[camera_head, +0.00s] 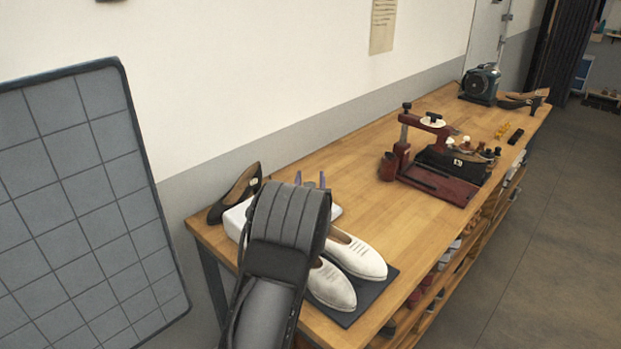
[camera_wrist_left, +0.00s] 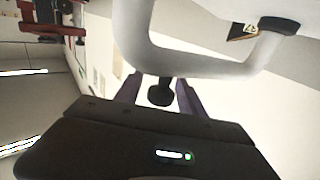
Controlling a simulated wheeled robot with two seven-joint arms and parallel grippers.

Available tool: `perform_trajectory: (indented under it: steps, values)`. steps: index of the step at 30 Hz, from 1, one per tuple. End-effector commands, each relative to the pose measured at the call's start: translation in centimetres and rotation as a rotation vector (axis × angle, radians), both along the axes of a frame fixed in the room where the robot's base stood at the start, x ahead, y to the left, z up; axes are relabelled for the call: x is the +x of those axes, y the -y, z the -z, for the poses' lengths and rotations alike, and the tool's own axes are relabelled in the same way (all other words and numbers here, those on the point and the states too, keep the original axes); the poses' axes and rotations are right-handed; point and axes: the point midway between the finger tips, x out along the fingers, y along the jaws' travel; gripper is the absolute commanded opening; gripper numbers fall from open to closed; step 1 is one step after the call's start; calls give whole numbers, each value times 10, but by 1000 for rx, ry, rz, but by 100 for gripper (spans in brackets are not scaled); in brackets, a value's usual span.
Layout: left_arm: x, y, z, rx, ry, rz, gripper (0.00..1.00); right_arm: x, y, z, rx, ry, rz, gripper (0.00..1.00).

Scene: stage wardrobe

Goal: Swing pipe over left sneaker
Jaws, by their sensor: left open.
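Two white sneakers, one farther right (camera_head: 358,258) and one nearer (camera_head: 330,288), lie side by side on a dark mat (camera_head: 378,297) at the table's near end. My left forearm hides their heel ends. A white body (camera_head: 236,218) behind the arm is mostly hidden. In the left wrist view a pale bent pipe (camera_wrist_left: 205,65) crosses the top, with a dark knob (camera_wrist_left: 160,94) below it. My left gripper (camera_head: 310,180) is open; its purple fingers (camera_wrist_left: 159,97) stand either side of the knob. I cannot tell whether they touch it. My right gripper is not in view.
A dark pump shoe (camera_head: 236,193) stands at the table's back left corner. A red and black press (camera_head: 440,165) stands mid-table, with a green machine (camera_head: 480,84) farther back. A gridded panel (camera_head: 80,210) is at the left. The wooden table top (camera_head: 350,185) is clear before the press.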

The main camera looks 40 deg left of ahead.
Motion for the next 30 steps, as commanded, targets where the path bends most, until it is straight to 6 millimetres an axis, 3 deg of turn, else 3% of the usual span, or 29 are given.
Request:
perform_trajectory:
  steps: [2,19,30]
  values:
    - [0,0,0,0,0,0,46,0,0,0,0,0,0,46]
    - [0,0,0,0,0,0,0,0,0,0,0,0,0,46]
    - [0,0,0,1,1,0,0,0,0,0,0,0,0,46]
